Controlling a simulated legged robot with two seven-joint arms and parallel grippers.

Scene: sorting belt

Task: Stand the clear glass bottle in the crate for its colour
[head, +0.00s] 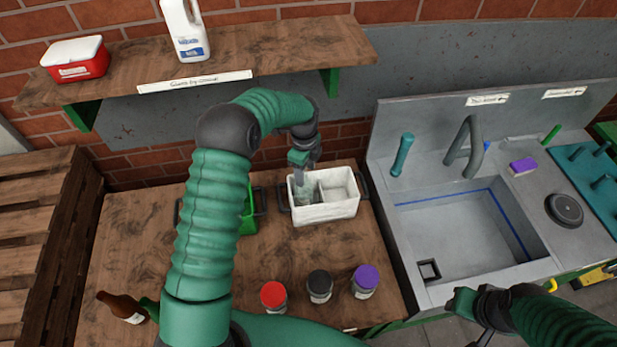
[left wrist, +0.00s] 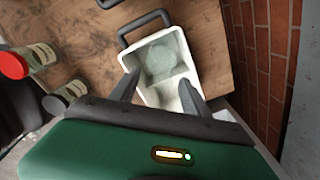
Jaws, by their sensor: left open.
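The white crate (head: 338,213) with two compartments stands on the wooden table; it also shows in the left wrist view (left wrist: 152,98). A clear glass shape, which looks like the clear bottle (head: 305,192), is in its left compartment. In the left wrist view the clear glass (left wrist: 160,62) shows as a pale round patch in the far compartment; its exact tilt is hard to tell. My left gripper (head: 301,167) is open above that crate, its fingers (left wrist: 158,92) apart with nothing between them. My right gripper (head: 484,325) is at the lower right, its jaws unclear.
A green crate (head: 248,212) is partly hidden behind my left arm. A brown bottle (head: 121,306) lies at the table's front left. Jars with red (head: 273,296), black (head: 319,286) and purple (head: 365,281) lids stand in front. A sink (head: 465,235) is to the right; a shelf (head: 250,60) hangs above.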

